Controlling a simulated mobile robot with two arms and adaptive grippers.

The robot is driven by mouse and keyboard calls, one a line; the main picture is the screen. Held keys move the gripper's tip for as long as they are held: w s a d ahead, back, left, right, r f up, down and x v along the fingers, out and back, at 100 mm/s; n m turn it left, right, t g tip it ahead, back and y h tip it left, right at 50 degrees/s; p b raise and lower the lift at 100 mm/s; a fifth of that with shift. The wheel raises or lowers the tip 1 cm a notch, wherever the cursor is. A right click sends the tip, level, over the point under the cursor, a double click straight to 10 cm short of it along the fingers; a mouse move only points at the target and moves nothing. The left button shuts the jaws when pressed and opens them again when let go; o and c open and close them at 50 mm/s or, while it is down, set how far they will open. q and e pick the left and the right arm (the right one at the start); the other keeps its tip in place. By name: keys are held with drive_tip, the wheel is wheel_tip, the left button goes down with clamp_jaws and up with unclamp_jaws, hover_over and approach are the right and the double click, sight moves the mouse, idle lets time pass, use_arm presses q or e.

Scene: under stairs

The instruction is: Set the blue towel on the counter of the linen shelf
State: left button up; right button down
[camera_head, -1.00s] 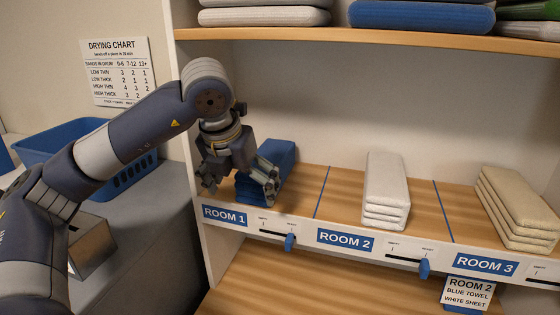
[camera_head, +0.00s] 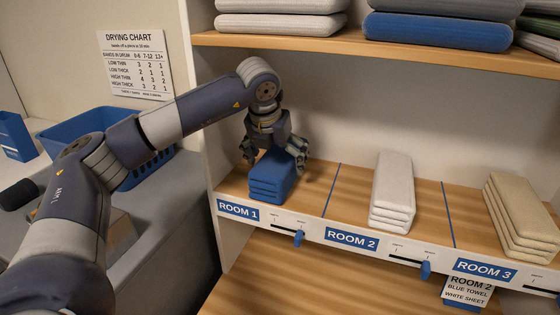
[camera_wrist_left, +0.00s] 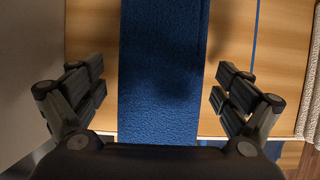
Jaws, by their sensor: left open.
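A folded blue towel (camera_head: 272,178) lies on the wooden counter (camera_head: 318,197) of the linen shelf, in the bay labelled ROOM 1. My left gripper (camera_head: 275,158) is above the towel and pointing down, its fingers apart. In the left wrist view the towel (camera_wrist_left: 160,75) runs between the two open fingers (camera_wrist_left: 158,100), with a gap on each side. Another folded blue towel (camera_head: 438,32) lies on the upper shelf. My right gripper is not in view.
A white folded stack (camera_head: 392,185) sits in the ROOM 2 bay and a beige stack (camera_head: 520,215) in ROOM 3. A card (camera_head: 467,290) reads ROOM 2, blue towel, white sheet. Blue sliders (camera_head: 299,238) line the front edge. A blue basket (camera_head: 90,125) stands left.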

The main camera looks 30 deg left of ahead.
sight(279, 156)
use_arm(q)
drive_tip(key=shift+w+a+r+p, duration=0.1)
drive_tip(key=shift+w+r+p, duration=0.1)
drive_tip(key=shift+w, duration=0.15)
drive_tip(key=shift+w+a+r+p, duration=0.1)
drive_tip(key=shift+w+p, duration=0.05)
drive_tip(key=shift+w, duration=0.2)
drive_tip(key=x, duration=0.3)
drive_tip(key=shift+d, duration=0.1)
drive_tip(key=shift+f, duration=0.35)
drive_tip(key=shift+s, duration=0.1)
drive_tip(key=shift+c, duration=0.5)
drive_tip(key=c, duration=1.2)
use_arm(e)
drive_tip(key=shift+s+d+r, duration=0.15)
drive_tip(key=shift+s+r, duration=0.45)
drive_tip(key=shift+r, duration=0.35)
use_arm(q)
drive_tip(key=shift+r, duration=0.1)
